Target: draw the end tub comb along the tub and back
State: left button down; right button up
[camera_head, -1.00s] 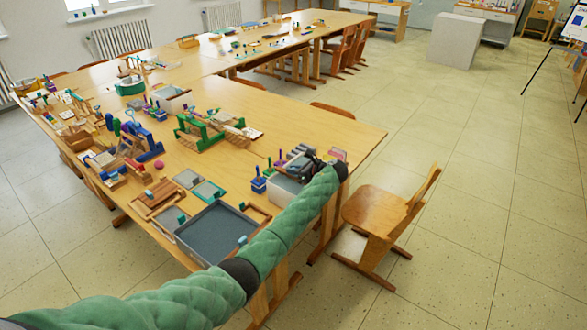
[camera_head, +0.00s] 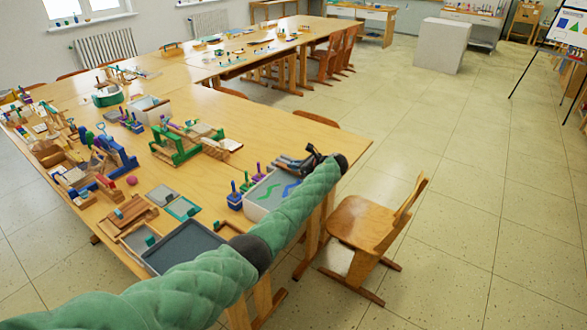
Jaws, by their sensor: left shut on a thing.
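The end tub (camera_head: 258,211) is a pale box near the table's right end, its grey bed carrying a wavy blue line and a wavy green line. My left arm, in a green quilted sleeve, comes in from the lower left and passes along the tub's near side, hiding part of it. My left gripper (camera_head: 300,163) is dark and small, at the tub's far right end. It is shut on the end tub comb, which is too small and covered to make out clearly. My right gripper is not in view.
Blue and purple pegged blocks (camera_head: 236,200) stand at the tub's left. A dark tray (camera_head: 182,247) lies nearer on the table (camera_head: 215,177). A green wooden frame (camera_head: 178,146) stands farther back. A wooden chair (camera_head: 365,225) is right of the table, with open floor beyond.

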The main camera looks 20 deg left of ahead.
pick_arm(q)
jog(key=shift+w+d+r, duration=0.1)
jog(key=shift+w+r, duration=0.05)
jog(key=shift+r, duration=0.05)
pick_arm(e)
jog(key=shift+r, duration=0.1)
pick_arm(q)
jog(key=c, duration=1.7)
grip_release()
jog(key=shift+o, duration=1.3)
jog(key=shift+w+d+f, duration=0.1)
jog(key=shift+w+f, duration=0.1)
jog(key=shift+f, duration=0.05)
jog(key=shift+s, duration=0.1)
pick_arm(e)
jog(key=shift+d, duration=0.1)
